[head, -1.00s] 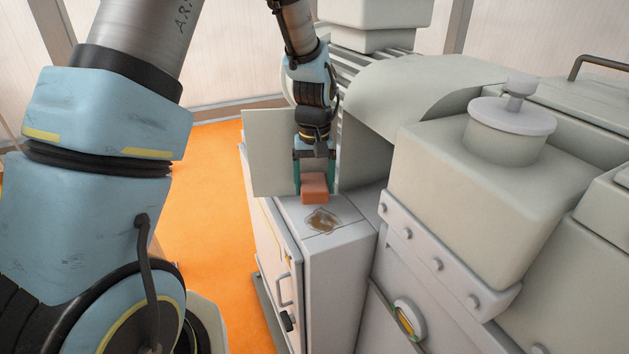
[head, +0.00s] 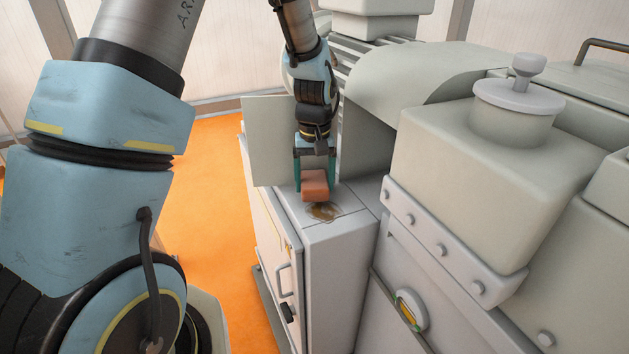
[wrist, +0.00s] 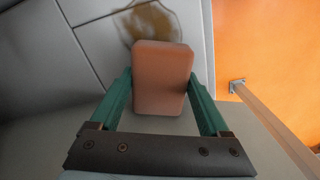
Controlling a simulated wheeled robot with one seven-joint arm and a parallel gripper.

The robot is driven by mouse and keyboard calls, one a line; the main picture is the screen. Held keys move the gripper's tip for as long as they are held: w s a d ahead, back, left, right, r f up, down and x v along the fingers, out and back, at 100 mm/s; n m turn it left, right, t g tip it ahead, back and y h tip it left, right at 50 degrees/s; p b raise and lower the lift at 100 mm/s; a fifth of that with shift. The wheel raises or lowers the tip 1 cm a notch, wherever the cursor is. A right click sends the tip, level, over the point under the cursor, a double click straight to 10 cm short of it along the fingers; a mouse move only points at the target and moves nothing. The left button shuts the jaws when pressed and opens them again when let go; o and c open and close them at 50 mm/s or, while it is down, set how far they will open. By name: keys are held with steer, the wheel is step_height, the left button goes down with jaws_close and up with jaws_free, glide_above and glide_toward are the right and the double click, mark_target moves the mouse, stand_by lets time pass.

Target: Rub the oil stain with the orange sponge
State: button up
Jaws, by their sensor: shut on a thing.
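The orange sponge (head: 315,184) is a small block held between the green fingers of my gripper (head: 315,172). The oil stain (head: 325,212) is a brown smear on the grey cabinet top, just in front of the sponge in the head view. The sponge's near lower edge overlaps the stain's far edge in that view. In the wrist view my gripper (wrist: 161,95) is shut on the sponge (wrist: 162,78), and the stain (wrist: 148,22) shows beyond the sponge's far end, partly hidden by it. I cannot tell whether the sponge touches the surface.
The grey cabinet (head: 335,280) has a handled front door on its left side. An upright panel (head: 268,140) stands behind its top at the left. A large pale machine (head: 480,170) rises close on the right. Orange floor (head: 210,220) lies open to the left.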

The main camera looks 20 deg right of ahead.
mark_target(321, 188)
steer(key=shift+f+b, duration=0.6)
steer(key=shift+f, duration=0.45)
steer(key=shift+s, duration=0.1)
steer(key=shift+s+d+r, duration=0.15)
steer(key=shift+s, duration=1.4)
steer(key=shift+s+d+f, duration=0.1)
steer(key=shift+s, duration=1.15)
steer(key=shift+s+d+f, duration=0.1)
steer(key=shift+s, duration=1.15)
steer(key=shift+s+p, duration=0.3)
steer(key=shift+s, duration=0.95)
steer(key=shift+r, duration=0.15)
steer(key=shift+w, duration=0.1)
